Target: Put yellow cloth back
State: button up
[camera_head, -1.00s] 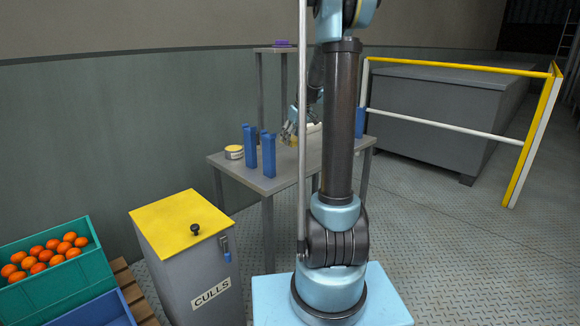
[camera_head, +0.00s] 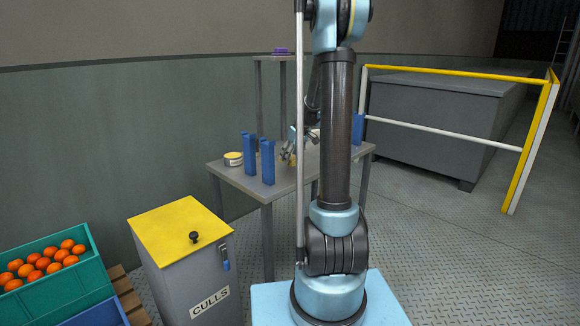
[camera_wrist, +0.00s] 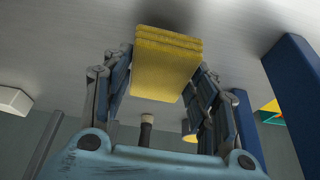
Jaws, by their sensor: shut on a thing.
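The yellow cloth (camera_wrist: 166,65) is a folded, layered block in the wrist view. It sits between the two fingers of my gripper (camera_wrist: 165,85), which is shut on it. A grey surface lies behind the cloth; I cannot tell whether they touch. In the head view my gripper (camera_head: 288,152) is over the grey table (camera_head: 238,178), right of the blue posts. My arm hides part of the tabletop, and the cloth is hard to make out there.
Two blue posts (camera_head: 249,153) (camera_head: 267,161) stand on the table beside a round yellow-topped tin (camera_head: 233,159). A purple item (camera_head: 281,51) lies on a high stand.

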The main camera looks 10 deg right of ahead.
aim_at(293, 158)
jog(key=shift+f, duration=1.9)
jog(key=o, duration=1.3)
jog(key=shift+o, duration=0.2)
jog(key=shift+f, duration=0.1)
jog(key=v, duration=1.7)
jog(key=s+a+f+m+h, duration=0.1)
jog(key=s+a+f+m, duration=0.1)
jog(key=s, duration=0.9)
jog(key=s+a+f+m, duration=0.1)
jog(key=s+a+f, duration=0.1)
jog(key=s, duration=0.9)
jog(key=s+f+m, duration=0.1)
jog(key=s+f, duration=0.4)
jog(key=s, duration=0.3)
jog(key=s+f+m+g+h, duration=0.1)
jog(key=s+f+m, duration=0.1)
jog(key=s+f, duration=0.4)
jog(key=s, duration=0.2)
jog(key=shift+s, duration=0.4)
